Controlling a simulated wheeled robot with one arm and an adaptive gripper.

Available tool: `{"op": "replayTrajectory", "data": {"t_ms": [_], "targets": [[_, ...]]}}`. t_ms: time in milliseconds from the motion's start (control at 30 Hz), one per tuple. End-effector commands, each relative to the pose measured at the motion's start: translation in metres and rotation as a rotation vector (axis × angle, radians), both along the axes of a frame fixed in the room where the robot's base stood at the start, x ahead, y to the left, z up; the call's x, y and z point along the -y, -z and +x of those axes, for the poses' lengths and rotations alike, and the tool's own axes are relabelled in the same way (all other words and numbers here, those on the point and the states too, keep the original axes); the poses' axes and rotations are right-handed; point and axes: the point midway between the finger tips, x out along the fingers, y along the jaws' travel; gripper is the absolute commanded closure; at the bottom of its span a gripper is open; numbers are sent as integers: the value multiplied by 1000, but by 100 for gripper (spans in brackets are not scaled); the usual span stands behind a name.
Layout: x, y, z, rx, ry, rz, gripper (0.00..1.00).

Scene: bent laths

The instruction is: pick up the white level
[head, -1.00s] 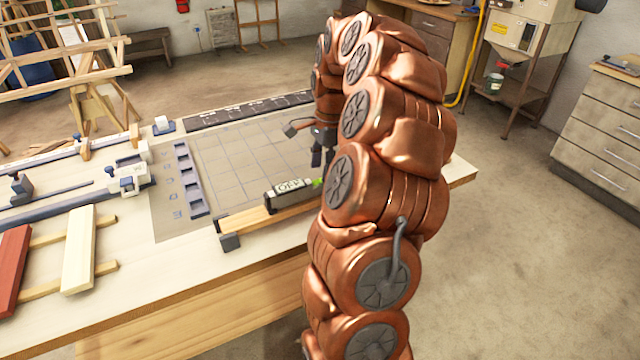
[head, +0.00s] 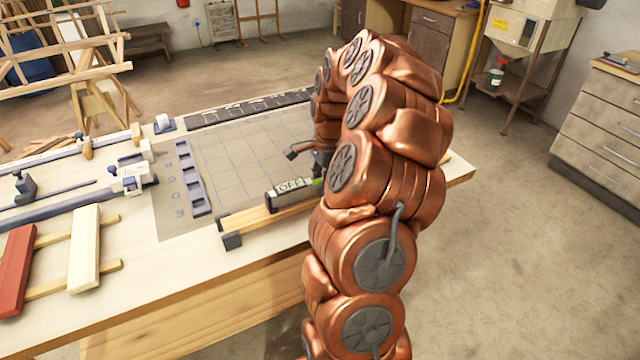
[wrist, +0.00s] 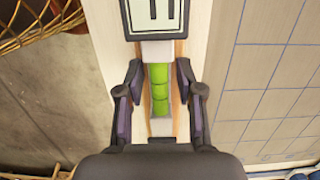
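The white level (wrist: 158,48) shows in the wrist view as a pale bar with a bright green segmented part (wrist: 159,88) and a dark-framed white panel (wrist: 154,17) at its far end. In the head view the panel part (head: 288,192) lies on a wooden lath near the table's front edge; the rest is mostly hidden by my arm. My gripper (wrist: 160,108) is open, one finger on each side of the green part, with gaps between fingers and bar. In the head view my gripper is largely hidden behind my arm.
The lath (head: 262,216) has a dark block (head: 231,240) at its left end. A gridded mat (head: 240,160) lies behind it, with a slotted grey strip (head: 192,182) at its left. Red (head: 14,268) and cream (head: 85,248) boards lie at the left. Clamps lie at the back left.

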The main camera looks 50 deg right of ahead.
Motion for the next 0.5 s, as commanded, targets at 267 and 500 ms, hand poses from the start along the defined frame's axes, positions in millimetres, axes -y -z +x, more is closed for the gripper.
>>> {"op": "replayTrajectory", "data": {"t_ms": [267,500], "targets": [[0,0,0,0,0,0,96],[0,0,0,0,0,0,100]]}}
